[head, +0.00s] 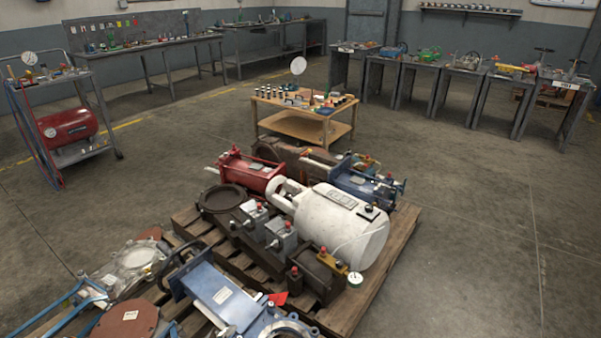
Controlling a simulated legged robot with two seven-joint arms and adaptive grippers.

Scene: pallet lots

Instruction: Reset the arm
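Neither of my arms nor grippers shows in the head view, so their pose and opening cannot be seen. In front of me stands a wooden pallet (375,293) loaded with machine parts. A white tank (340,228) lies on it, with a red actuator (250,172) and a blue actuator (362,184) behind. A second blue actuator (222,297) and a round metal valve (130,265) lie at the lower left.
A low wooden cart (318,126) with small parts stands behind the pallet. A trolley with a red tank (70,128) is at left. Workbenches (160,50) line the back left, and several small tables (470,75) the back right. Open floor (480,230) lies at right.

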